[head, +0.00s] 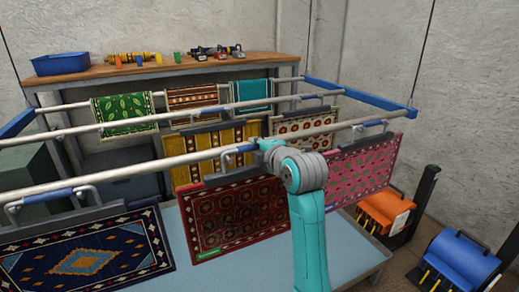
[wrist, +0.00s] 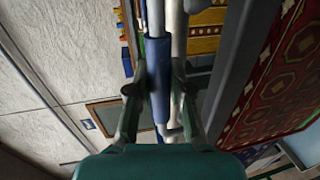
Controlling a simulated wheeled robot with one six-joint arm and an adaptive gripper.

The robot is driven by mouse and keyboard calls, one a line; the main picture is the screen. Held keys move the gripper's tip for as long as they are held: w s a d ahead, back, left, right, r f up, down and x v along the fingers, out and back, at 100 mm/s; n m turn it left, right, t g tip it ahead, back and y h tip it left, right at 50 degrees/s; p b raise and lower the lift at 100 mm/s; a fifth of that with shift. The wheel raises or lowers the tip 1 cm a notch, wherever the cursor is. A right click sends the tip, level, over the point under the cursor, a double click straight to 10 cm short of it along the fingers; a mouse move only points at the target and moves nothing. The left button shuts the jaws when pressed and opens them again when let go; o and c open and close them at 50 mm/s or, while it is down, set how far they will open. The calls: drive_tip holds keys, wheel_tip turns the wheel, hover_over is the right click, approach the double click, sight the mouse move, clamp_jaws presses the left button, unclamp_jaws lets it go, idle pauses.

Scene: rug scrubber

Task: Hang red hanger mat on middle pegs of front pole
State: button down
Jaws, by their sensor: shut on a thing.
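The red hanger mat (head: 235,218), dark red with medallions, hangs from a grey hanger bar below the front pole (head: 130,173). It also shows at the right of the wrist view (wrist: 283,85), beside its hanger bar (wrist: 232,60). My gripper (wrist: 158,92) is shut on the mat's hanger handle, with its fingers on either side of the blue-sleeved pole and a light grey rod. In the head view my wrist partly hides this spot at the pole's middle. I cannot tell whether the handle rests on the pegs.
A blue patterned mat (head: 85,255) hangs left and a pink mat (head: 360,165) right on the front pole. Several mats hang on poles behind. A wooden shelf (head: 190,65) stands at the back. Orange (head: 385,210) and blue (head: 460,262) machines stand on the right floor.

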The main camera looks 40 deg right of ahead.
drive_tip(key=shift+w+d+f, duration=0.2)
drive_tip(key=shift+w+f, duration=0.4)
drive_tip(key=shift+w, duration=0.1)
drive_tip(key=shift+w+d+f, duration=0.2)
drive_tip(key=shift+w+f, duration=0.4)
drive_tip(key=shift+w, duration=0.1)
drive_tip(key=c, duration=1)
unclamp_jaws()
drive_tip(key=shift+f, duration=0.1)
drive_tip(key=shift+f, duration=0.1)
drive_tip(key=v, duration=1.2)
